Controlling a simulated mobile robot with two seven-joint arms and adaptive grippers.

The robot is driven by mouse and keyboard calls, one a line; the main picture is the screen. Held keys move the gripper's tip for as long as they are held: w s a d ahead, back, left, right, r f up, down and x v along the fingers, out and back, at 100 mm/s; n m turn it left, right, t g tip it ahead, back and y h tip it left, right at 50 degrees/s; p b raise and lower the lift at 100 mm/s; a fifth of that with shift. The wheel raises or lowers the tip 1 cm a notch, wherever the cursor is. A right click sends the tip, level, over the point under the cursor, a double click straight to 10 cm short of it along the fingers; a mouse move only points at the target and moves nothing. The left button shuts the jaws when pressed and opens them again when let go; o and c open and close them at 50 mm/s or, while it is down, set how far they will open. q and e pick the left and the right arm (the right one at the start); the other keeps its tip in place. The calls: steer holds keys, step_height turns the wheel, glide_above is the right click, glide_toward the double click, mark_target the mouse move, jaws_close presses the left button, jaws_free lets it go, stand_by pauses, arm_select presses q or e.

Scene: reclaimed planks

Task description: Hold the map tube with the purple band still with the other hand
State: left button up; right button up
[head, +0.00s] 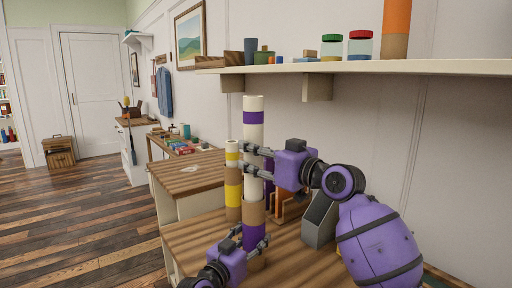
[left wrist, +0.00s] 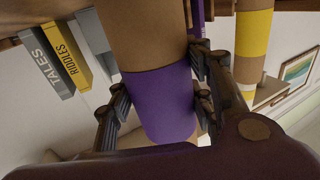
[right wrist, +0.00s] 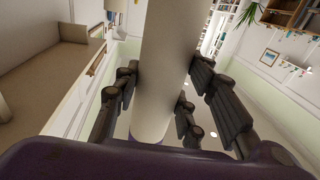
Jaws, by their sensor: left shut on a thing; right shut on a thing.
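The map tube with the purple band (head: 253,117) stands upright on a wooden surface, tall, with a cream upper part, a brown lower part and a second purple band low down. My right gripper (head: 249,160) is shut on its cream upper part; the right wrist view shows the cream shaft (right wrist: 165,60) between the fingers. My left gripper (head: 250,238) is shut on the tube low down; the left wrist view shows the lower purple band (left wrist: 160,100) between the fingers. The tube's foot is partly hidden by my left gripper.
A tube with yellow bands (head: 233,190) stands close on the left. A grey holder (head: 319,222) stands to the right. A shelf (head: 400,67) with jars and blocks hangs above. Books (left wrist: 68,50) show in the left wrist view. Open floor lies left.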

mark_target(260, 183)
steer(key=shift+f, duration=3.75)
steer(key=o, duration=1.2)
steer(key=shift+o, duration=0.2)
steer(key=v, duration=1.2)
